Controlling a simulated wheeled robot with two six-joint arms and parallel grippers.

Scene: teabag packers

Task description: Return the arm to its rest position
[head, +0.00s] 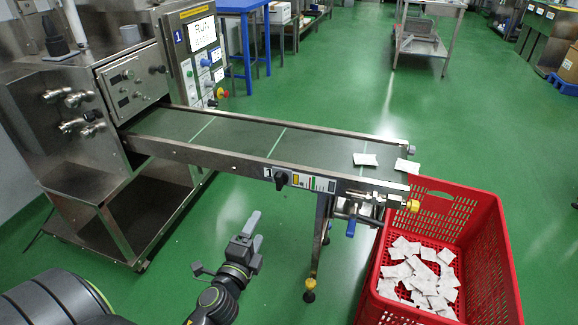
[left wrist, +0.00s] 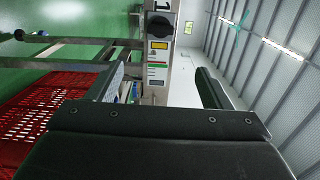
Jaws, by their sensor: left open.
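My left gripper (head: 249,232) is in the lower middle of the head view, above the green floor and in front of the conveyor. It is open with nothing between its fingers. In the left wrist view my left gripper (left wrist: 160,86) shows two dark fingers apart. The conveyor (head: 240,132) runs from the steel machine (head: 125,78) to the right. Its control panel (left wrist: 158,47) shows beyond the fingers in the left wrist view. My right gripper is in neither view.
A red crate (head: 498,262) stands below the conveyor's end, holding several white teabags (head: 420,275). One teabag (head: 365,159) lies on the belt and another (head: 407,166) is at its end. A blue lever (head: 351,227) hangs under the conveyor. The floor around the gripper is clear.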

